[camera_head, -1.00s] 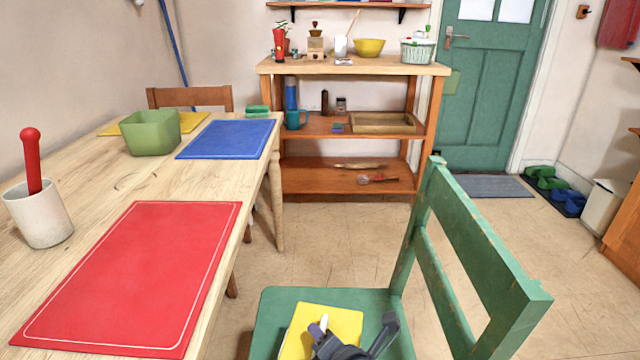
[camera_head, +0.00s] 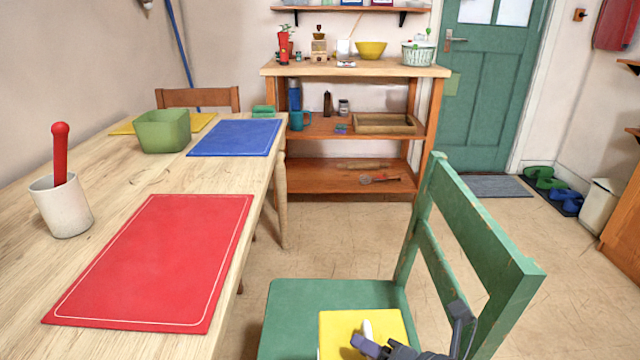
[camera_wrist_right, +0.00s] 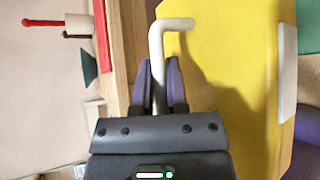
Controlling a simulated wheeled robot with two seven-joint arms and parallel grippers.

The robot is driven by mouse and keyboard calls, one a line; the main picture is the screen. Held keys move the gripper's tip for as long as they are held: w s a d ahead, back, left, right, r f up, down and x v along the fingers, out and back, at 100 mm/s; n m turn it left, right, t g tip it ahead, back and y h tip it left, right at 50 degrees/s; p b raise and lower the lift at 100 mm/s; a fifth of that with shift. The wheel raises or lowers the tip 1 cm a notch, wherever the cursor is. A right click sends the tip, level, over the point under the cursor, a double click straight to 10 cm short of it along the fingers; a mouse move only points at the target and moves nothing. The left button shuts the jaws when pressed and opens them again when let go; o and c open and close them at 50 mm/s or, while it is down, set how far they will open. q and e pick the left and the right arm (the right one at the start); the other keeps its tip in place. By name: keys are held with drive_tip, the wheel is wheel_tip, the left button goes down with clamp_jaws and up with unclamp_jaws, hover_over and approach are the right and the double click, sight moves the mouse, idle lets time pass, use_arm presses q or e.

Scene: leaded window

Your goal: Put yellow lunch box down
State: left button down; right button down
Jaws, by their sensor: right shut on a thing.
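The yellow lunch box (camera_head: 334,331) is at the bottom of the head view, over the front part of the green chair's seat (camera_head: 315,295). I cannot tell whether it touches the seat. Its wide yellow side fills much of the right wrist view (camera_wrist_right: 225,60). My right gripper (camera_head: 368,345) is shut on the box's white bent handle, which shows between the purple fingers (camera_wrist_right: 158,85) in the wrist view. The lower part of the box is cut off by the frame. My left gripper is not in view.
The green chair's backrest (camera_head: 485,245) rises to the right. The wooden table (camera_head: 130,180) on the left carries a red mat (camera_head: 160,260), a blue mat (camera_head: 235,138), a green bin (camera_head: 163,132) and a white crock (camera_head: 62,207). A shelf unit (camera_head: 345,126) stands behind.

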drive_tip(key=s+d+r+n+g+y, duration=0.1)
drive_tip(key=s+d+r, duration=0.1)
drive_tip(key=r, duration=0.3)
drive_tip(key=s+d+r+n+g+y, duration=0.1)
drive_tip(key=s+d+r, duration=0.2)
drive_tip(key=s+r, duration=0.2)
drive_tip(key=shift+r+n, duration=0.2)
drive_tip(key=shift+n, duration=0.2)
